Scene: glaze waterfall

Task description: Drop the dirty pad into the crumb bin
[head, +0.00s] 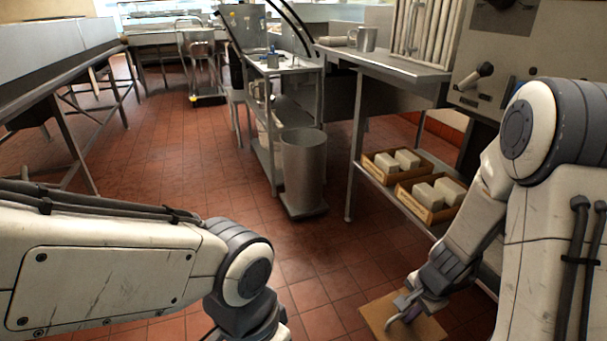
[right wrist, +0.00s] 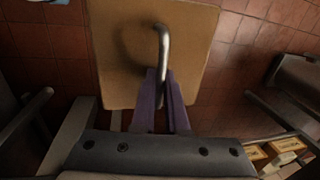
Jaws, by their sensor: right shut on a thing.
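The pad (head: 376,313) is a flat, brown square low at the bottom right of the head view, with the floor showing around it. In the right wrist view the pad (right wrist: 195,50) has a bent metal handle (right wrist: 163,45). My right gripper (head: 408,304) is shut on this handle; its purple fingers (right wrist: 160,105) show in the right wrist view. The crumb bin appears to be the grey metal cylinder (head: 304,170) standing near the middle, apart from the pad. My left arm comes in at the lower left, but its gripper is out of frame.
A steel table (head: 385,64) at right has a lower shelf with two crates (head: 427,209) of pale blocks. A steel cart (head: 284,70) stands behind the cylinder. A long counter (head: 60,75) runs along the left. The tiled floor (head: 190,160) between is clear.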

